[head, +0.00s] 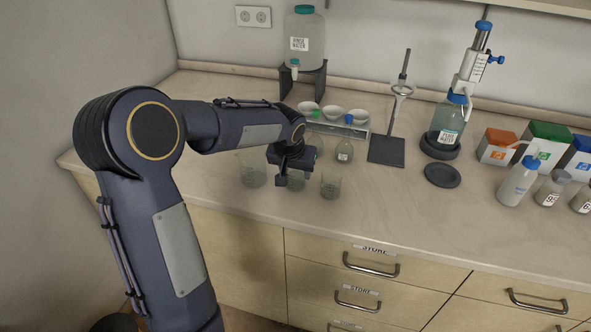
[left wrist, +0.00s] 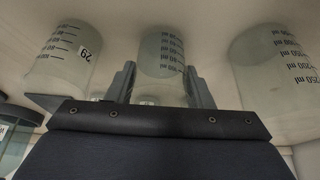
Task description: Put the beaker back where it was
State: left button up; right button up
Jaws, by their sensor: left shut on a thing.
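My left gripper (head: 294,175) reaches down over the counter near its front edge. It is shut on a clear glass beaker (head: 296,184), which is upright and partly hidden by the gripper in the head view. In the left wrist view the held beaker (left wrist: 161,48) sits between the two fingers (left wrist: 162,85) and shows dark graduation marks. I cannot tell whether its base touches the counter. My right gripper is not in view.
A larger beaker (head: 253,171) stands left of the held one, and another beaker (head: 331,186) stands close on its right. Counter space right of the beakers is clear.

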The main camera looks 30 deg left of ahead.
pick_arm(q)
jog(key=shift+f, duration=0.2)
jog(key=o, duration=1)
jog(key=shift+o, duration=0.2)
jog(key=shift+r, duration=0.1)
